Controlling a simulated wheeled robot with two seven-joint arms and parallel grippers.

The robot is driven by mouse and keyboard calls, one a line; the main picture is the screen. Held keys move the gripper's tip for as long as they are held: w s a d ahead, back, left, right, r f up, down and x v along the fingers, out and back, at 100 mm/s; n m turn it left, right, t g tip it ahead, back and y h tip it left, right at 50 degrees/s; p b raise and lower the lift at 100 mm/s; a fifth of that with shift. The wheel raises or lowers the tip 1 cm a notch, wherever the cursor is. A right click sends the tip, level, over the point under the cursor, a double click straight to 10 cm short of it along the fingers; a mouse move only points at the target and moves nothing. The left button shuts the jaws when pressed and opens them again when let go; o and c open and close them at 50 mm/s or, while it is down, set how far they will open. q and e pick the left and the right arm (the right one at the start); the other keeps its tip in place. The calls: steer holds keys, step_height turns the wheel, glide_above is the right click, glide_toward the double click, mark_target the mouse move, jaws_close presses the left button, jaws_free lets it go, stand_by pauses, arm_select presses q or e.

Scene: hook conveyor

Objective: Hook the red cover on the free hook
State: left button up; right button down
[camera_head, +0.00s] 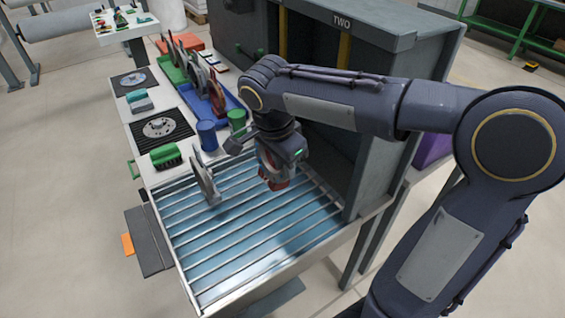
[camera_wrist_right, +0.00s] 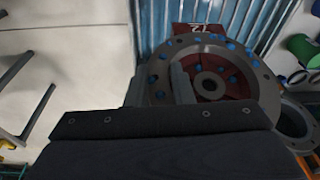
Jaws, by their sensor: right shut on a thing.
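My right gripper (camera_head: 268,160) hangs above the blue slatted wash surface. It is shut on the red cover (camera_head: 275,184), whose lower red part shows below the jaws. In the right wrist view, the cover appears as a round grey flange with bolt holes and a red inner face (camera_wrist_right: 208,99). A red plate with pale marks (camera_wrist_right: 196,35) shows beyond its rim. One finger of the right gripper (camera_wrist_right: 180,83) overlaps the flange. I cannot make out a free hook in either view. My left gripper is not in view.
A dark booth marked TWO (camera_head: 340,22) rises behind and right. A blue cup (camera_head: 207,136), a green brush (camera_head: 165,156) and a blue tray (camera_head: 200,108) with discs lie on the bench.

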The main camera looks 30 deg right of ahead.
steer(key=d+f, duration=0.1)
steer(key=d, duration=1)
steer(key=shift+w+d+f, duration=0.3)
steer(key=shift+w+d, duration=0.05)
steer(key=shift+w, duration=0.1)
stand_by(0.9)
steer(key=shift+d+f, duration=0.1)
steer(key=shift+d, duration=0.1)
stand_by(0.6)
steer(key=c, duration=1.2)
jaws_free()
steer(key=shift+b, duration=0.3)
steer(key=r, duration=0.2)
steer(key=a+r, duration=0.1)
steer(key=r, duration=0.2)
steer(key=a+r, duration=0.1)
steer(key=r, duration=0.1)
steer(key=shift+s+a+r, duration=0.15)
steer(key=shift+s+r, duration=0.15)
steer(key=shift+r, duration=0.05)
